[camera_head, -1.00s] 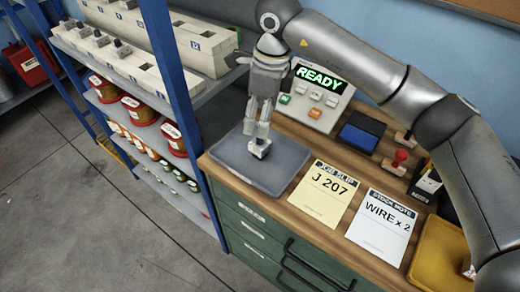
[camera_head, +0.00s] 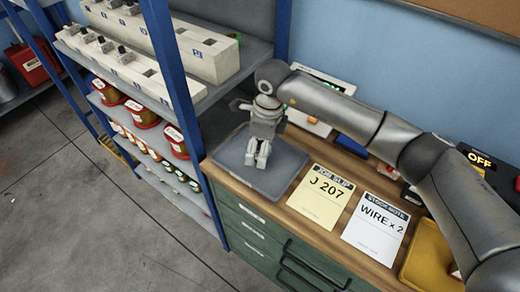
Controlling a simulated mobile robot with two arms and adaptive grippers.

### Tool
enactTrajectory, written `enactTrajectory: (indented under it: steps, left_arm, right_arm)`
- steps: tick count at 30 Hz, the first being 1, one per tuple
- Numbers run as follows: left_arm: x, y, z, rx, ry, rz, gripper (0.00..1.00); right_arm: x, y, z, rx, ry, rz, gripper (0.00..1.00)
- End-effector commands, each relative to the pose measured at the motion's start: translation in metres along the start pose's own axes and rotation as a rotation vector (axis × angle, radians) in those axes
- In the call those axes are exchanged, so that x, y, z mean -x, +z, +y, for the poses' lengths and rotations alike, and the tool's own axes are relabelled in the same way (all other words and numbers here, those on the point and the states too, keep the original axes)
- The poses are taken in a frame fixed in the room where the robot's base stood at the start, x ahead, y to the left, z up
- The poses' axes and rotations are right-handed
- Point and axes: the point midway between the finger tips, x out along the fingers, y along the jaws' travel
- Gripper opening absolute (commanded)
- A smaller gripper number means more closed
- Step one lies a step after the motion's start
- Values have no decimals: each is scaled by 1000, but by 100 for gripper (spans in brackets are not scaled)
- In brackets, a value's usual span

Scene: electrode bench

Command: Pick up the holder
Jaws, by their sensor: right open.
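My right gripper (camera_head: 257,160) points down over the grey tray (camera_head: 288,165) on the bench top, with its fingers low near the tray surface. It is open. The small dark-and-grey holder that lay on this tray is now hidden by the gripper, so I cannot tell whether it sits between the fingers or touches them. Similar small holders (camera_head: 106,46) stand in a white slotted rack (camera_head: 140,68) on the shelf at the left. My left gripper is not in view.
A blue-posted shelf unit (camera_head: 168,75) with red-lidded jars stands close left of the tray. A yellow job slip (camera_head: 320,198) and a white stock note (camera_head: 376,228) lie to the right. A yellow tray (camera_head: 430,260) is at the right edge. My forearm covers the panel behind.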

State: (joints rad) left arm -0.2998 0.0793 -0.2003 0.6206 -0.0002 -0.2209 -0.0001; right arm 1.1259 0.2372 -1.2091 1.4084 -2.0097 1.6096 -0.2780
Motion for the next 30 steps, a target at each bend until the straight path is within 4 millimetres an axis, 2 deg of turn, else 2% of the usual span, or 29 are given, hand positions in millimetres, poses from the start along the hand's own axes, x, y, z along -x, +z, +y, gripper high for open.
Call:
enactTrajectory:
  steps: [2,13,23,26,30]
  left_arm:
    - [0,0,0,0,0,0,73]
    - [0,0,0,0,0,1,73]
    - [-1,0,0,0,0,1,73]
    - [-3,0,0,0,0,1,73]
    - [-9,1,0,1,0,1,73]
  right_arm:
    - [0,0,0,0,0,0,66]
    - [0,0,0,0,0,0,19]
    - [4,1,-1,0,-2,-2,17]
    - [11,2,-1,0,-2,-4,17]
    - [30,4,-1,2,-5,-5,17]
